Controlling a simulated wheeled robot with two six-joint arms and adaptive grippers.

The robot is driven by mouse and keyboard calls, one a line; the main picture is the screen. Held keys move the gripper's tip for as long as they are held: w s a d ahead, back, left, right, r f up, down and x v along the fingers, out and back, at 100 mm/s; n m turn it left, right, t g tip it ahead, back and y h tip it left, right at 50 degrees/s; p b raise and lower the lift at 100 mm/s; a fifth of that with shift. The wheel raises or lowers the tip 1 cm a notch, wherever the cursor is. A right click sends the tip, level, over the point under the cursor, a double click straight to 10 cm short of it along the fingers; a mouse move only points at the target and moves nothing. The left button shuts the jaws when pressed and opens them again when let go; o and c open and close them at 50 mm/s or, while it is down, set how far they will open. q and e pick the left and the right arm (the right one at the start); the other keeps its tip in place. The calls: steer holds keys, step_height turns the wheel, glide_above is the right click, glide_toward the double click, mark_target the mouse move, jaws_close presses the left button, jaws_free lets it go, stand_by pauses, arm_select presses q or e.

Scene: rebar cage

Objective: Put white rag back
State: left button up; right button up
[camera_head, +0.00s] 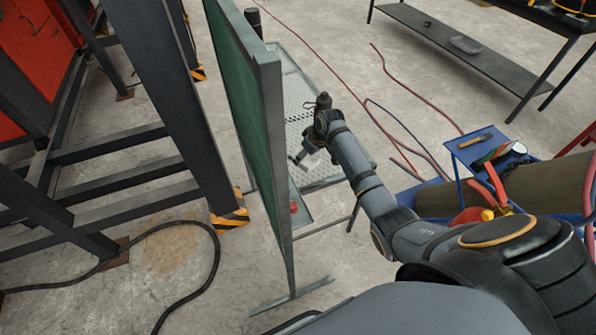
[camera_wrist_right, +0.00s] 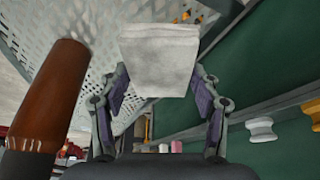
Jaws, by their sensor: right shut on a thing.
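The white rag (camera_wrist_right: 160,58) looks like a folded pale block in the right wrist view, between the fingers of my right gripper (camera_wrist_right: 160,88). The gripper is shut on it from both sides. In the head view my right arm reaches left to the perforated metal table behind the green board, with my right gripper (camera_head: 308,154) over the table's near part. The rag shows there only as a small pale patch. Whether the rag touches the table cannot be told. My left gripper is not in view.
The green board (camera_head: 247,110) stands upright close left of my right gripper. The perforated table (camera_head: 292,85) lies beneath and beyond. A brown cylinder (camera_wrist_right: 58,90) stands close left in the wrist view. White knobs (camera_wrist_right: 262,126) sit by the green panel. A blue cart (camera_head: 478,148) with tools stands right.

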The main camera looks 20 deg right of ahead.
mark_target(311, 162)
step_height(311, 162, down, 4)
steer(key=shift+w+a+r, duration=0.1)
steer(key=shift+a, duration=0.05)
steer(key=shift+f, duration=0.85)
step_height(311, 162, down, 3)
steer(key=shift+r+b, duration=0.2)
steer(key=shift+b, duration=0.15)
steer(key=shift+f, duration=0.2)
steer(key=o, duration=1)
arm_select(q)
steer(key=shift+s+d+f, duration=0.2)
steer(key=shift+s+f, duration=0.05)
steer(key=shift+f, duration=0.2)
arm_select(e)
steer(key=shift+r, duration=0.15)
arm_select(q)
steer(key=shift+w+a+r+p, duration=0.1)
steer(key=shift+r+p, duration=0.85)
steer(key=shift+p, duration=0.05)
arm_select(e)
steer(key=v, duration=1.1)
steer(key=shift+r, duration=0.4)
